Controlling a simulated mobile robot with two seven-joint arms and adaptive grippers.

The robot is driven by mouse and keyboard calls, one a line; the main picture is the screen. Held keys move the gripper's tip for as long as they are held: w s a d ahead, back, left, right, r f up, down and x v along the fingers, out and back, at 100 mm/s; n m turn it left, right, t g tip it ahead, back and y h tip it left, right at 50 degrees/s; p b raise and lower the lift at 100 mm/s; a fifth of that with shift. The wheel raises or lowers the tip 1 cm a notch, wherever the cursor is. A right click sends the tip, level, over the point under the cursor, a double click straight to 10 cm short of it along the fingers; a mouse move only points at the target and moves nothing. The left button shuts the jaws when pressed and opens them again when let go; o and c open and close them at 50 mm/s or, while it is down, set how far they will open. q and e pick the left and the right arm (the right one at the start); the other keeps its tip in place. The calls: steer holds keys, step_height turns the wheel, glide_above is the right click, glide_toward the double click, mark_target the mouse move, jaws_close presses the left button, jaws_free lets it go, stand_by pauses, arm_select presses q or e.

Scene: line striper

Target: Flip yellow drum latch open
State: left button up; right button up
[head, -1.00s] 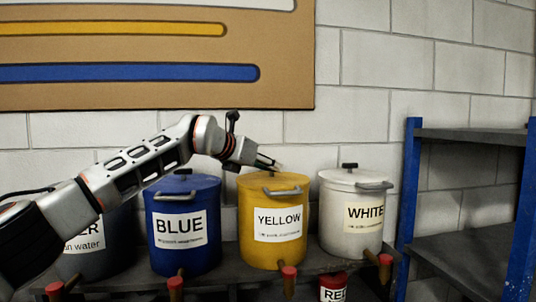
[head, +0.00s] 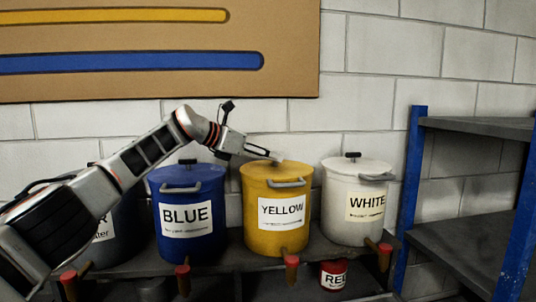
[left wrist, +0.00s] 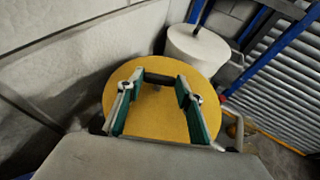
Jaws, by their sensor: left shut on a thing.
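The yellow drum (head: 254,222) stands on the bench between the blue and white drums, with a "YELLOW" label. A grey curved latch handle (head: 286,183) is on its upper front, below the lid rim. My left gripper (head: 278,157) is above the drum's lid (head: 256,168). In the left wrist view, the fingers of the left gripper (left wrist: 163,82) reach over the yellow lid (left wrist: 158,115) and are shut on the black bar handle (left wrist: 160,77) on top of it. The fingers are apart by about the bar's length. My right gripper is out of view.
The blue drum (head: 187,240) and white drum (head: 350,222) stand close on either side, each with a grey handle. A dark drum is partly behind my arm. A small red can (head: 333,274) is lower down. A blue-post shelf (head: 412,185) stands right.

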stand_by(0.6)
arm_select(q)
steer(key=o, duration=1.1)
steer(key=shift+v, duration=0.8)
steer(key=v, duration=1)
steer(key=shift+a+r, duration=0.1)
steer(key=shift+a, duration=0.1)
